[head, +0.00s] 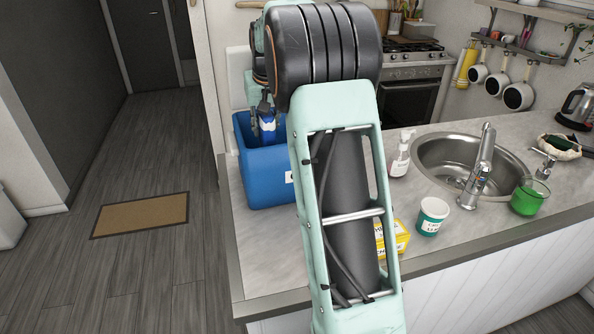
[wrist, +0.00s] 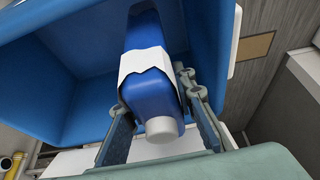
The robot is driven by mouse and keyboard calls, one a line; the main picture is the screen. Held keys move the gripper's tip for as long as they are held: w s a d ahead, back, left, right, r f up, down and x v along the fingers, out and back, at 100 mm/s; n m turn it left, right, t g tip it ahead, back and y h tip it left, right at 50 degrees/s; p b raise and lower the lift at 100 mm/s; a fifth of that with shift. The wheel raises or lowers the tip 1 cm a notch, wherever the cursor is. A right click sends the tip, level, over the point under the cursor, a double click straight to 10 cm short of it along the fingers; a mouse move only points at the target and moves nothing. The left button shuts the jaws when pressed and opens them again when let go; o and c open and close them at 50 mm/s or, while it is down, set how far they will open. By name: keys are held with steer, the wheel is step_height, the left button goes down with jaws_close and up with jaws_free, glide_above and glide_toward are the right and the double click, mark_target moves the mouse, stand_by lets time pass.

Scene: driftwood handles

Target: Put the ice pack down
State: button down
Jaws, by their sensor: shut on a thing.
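The ice pack (wrist: 155,88) is blue with a white label and a pale round cap. My gripper (wrist: 160,105) is shut on it, one finger on each side, in the wrist view. In the head view my gripper (head: 266,112) is at the blue bin's opening, with a small part of the blue ice pack (head: 268,128) showing between the fingers. The blue open bin (head: 268,185) stands on the counter's left end. It fills much of the wrist view, behind the ice pack. I cannot tell whether the ice pack touches the bin.
My arm crosses the counter (head: 300,262) and hides part of it. A yellow box (head: 393,240), a white-green cup (head: 432,216), a soap bottle (head: 401,155) and a sink (head: 455,160) are to the right.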

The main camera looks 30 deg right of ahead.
mark_target(267, 131)
steer(key=f, duration=0.6)
steer(key=f+p, duration=0.1)
steer(key=f, duration=0.3)
steer(key=shift+a, duration=0.25)
steer(key=shift+f, duration=0.15)
steer(key=c, duration=1.6)
jaws_free()
steer(key=shift+r, duration=0.3)
steer(key=b+v, duration=0.1)
steer(key=v, duration=1)
steer(key=shift+s+r, duration=0.25)
steer(key=shift+r, duration=0.05)
